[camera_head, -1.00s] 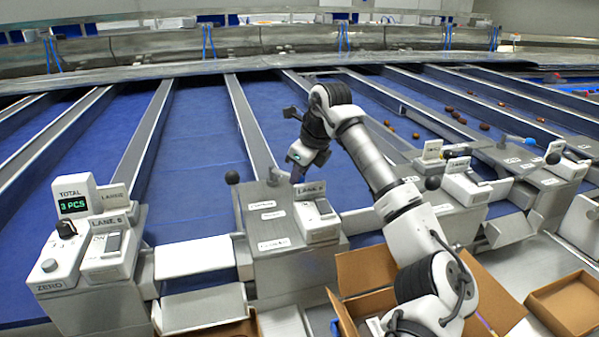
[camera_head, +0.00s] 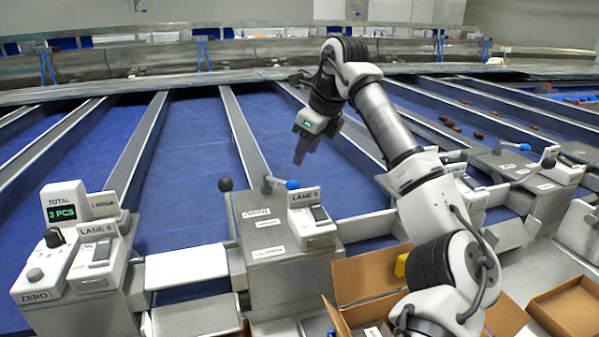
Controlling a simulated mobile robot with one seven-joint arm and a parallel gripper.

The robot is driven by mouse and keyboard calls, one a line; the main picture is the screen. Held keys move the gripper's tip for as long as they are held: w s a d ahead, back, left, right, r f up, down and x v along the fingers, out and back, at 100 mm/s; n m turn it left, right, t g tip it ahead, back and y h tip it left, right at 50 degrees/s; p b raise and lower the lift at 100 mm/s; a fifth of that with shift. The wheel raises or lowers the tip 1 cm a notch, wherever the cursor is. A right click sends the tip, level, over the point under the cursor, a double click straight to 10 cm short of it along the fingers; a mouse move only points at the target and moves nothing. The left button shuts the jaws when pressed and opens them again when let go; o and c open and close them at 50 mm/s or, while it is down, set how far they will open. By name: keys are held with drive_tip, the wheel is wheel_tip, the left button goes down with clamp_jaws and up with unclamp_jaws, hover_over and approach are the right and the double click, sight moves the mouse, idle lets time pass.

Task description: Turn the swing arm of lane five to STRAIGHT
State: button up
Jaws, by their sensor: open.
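The lane five station (camera_head: 268,242) is a grey metal box at centre, with a white "LANE 5" switch unit (camera_head: 312,217) on top. Its swing arm (camera_head: 267,183) is a metal lever on a short upright post. The lever ends in a blue ball (camera_head: 292,184) pointing right, close behind the switch unit. A black ball knob (camera_head: 225,184) stands at the box's left corner. The position labels (camera_head: 256,213) on the box top are too small to read. My gripper (camera_head: 301,155) is open and empty, pointing down, above and apart from the blue ball.
The lane six station (camera_head: 90,285) with its "3 PCS" display stands at left. Another station (camera_head: 535,180) with a blue-knobbed lever is at right. An open cardboard box (camera_head: 365,275) sits in front, partly behind my arm. Dates (camera_head: 450,124) lie on a right-hand lane.

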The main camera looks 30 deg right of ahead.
drive_tip(key=shift+v, duration=2.1)
